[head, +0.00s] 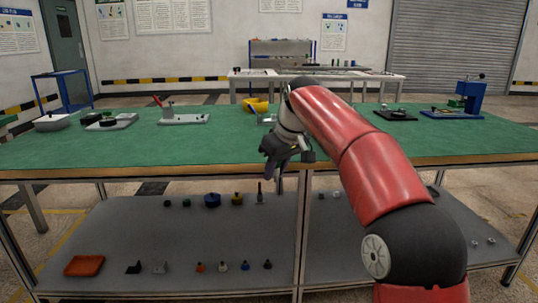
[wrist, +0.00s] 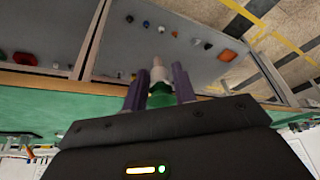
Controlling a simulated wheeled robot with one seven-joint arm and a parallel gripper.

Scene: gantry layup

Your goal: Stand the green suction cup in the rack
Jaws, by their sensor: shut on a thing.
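In the wrist view, the green suction cup (wrist: 158,97) sits between the two dark fingers of my gripper (wrist: 158,88), which is shut on it. A pale stem-like part (wrist: 158,72) sticks out past the green part. In the head view, my gripper (head: 273,168) hangs in front of the table's front edge, pointing down toward the lower shelf; the cup cannot be made out there. I cannot tell for sure which thing is the rack; a grey stand with an upright post (head: 185,119) is on the green table top, left of my arm.
The green table (head: 235,135) has a white bowl (head: 52,122) at left and a blue press (head: 468,100) at right. The grey lower shelf (head: 180,235) holds several small coloured parts and an orange tray (head: 84,265). A yellow object (head: 255,105) lies behind my arm.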

